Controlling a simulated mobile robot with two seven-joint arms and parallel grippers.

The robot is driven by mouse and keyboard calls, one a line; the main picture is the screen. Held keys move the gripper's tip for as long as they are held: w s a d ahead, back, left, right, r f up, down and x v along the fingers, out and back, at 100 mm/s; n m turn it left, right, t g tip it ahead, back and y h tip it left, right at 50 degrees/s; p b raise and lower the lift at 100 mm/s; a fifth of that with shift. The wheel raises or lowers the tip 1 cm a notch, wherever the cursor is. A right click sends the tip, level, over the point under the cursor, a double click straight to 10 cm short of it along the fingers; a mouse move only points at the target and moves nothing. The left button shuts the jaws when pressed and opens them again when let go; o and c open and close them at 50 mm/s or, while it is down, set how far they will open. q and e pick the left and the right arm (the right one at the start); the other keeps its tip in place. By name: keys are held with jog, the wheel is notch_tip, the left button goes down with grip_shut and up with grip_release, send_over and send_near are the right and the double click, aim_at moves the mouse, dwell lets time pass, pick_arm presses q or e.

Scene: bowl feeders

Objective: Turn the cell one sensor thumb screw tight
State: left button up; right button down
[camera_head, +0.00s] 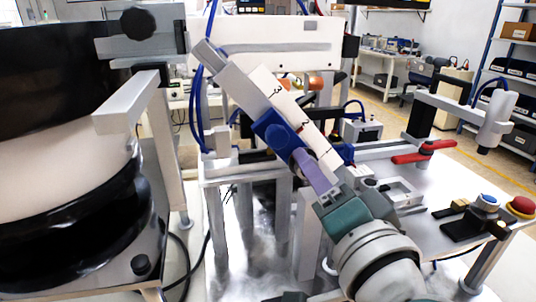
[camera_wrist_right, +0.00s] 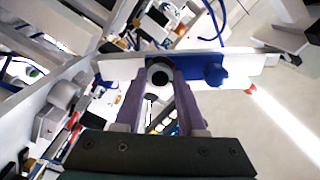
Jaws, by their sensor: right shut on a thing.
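A blue sensor carriage (camera_head: 266,124) sits on a tilted white rail marked with numbers (camera_head: 278,92). A blue knob (camera_head: 283,139) stands out from the carriage; in the right wrist view this lobed knob (camera_wrist_right: 215,74) is to the right of the fingers. My right gripper (camera_head: 302,158) reaches up from the lower right, its purple fingers at the carriage beside the knob. In the right wrist view its fingertips (camera_wrist_right: 160,76) are shut on a dark-ringed round part (camera_wrist_right: 160,71) in front of the carriage. The fingers partly hide that part. My left gripper is not in view.
A large black and white bowl feeder (camera_head: 70,165) fills the left. A metal bench plate (camera_head: 425,235) carries red clamps (camera_head: 412,157), a red stop button (camera_head: 521,206) and a blue button (camera_head: 487,200). A white cylinder (camera_head: 496,120) on a bracket stands at the right.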

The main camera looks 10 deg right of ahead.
jog(key=shift+m, duration=1.7)
jog(key=c, duration=0.5)
grip_release()
jog(key=shift+s, duration=0.1)
jog(key=s+b, duration=0.1)
jog(key=s, duration=0.8)
jog(key=shift+s+d, duration=0.2)
jog(key=shift+s, duration=0.2)
